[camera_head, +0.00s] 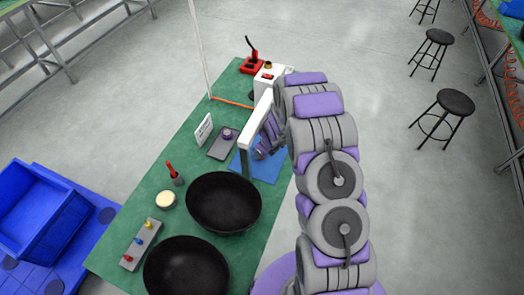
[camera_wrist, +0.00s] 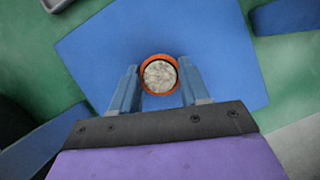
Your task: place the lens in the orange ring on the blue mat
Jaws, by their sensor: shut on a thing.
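The blue mat (camera_head: 268,172) lies on the green bench, partly hidden behind my arm. It fills much of the wrist view (camera_wrist: 215,55). The orange ring (camera_wrist: 147,63) shows there between my fingertips. A round, mottled whitish lens (camera_wrist: 160,76) appears inside the ring's outline, with the orange rim visible around it. My gripper (camera_wrist: 159,80) is shut on the lens, one blue-grey finger on each side. I cannot tell whether the lens rests in the ring or is held just above it. In the head view my gripper (camera_head: 262,152) is over the mat; lens and ring are hidden.
A grey tray (camera_head: 217,148) with a purple-topped part and a white sign (camera_head: 203,130) stand left of the mat. Two black bowls (camera_head: 223,203) (camera_head: 186,272) stand nearer. A white upright frame (camera_head: 250,135) stands close beside my gripper. A red-based tool (camera_head: 251,65) is at the far end.

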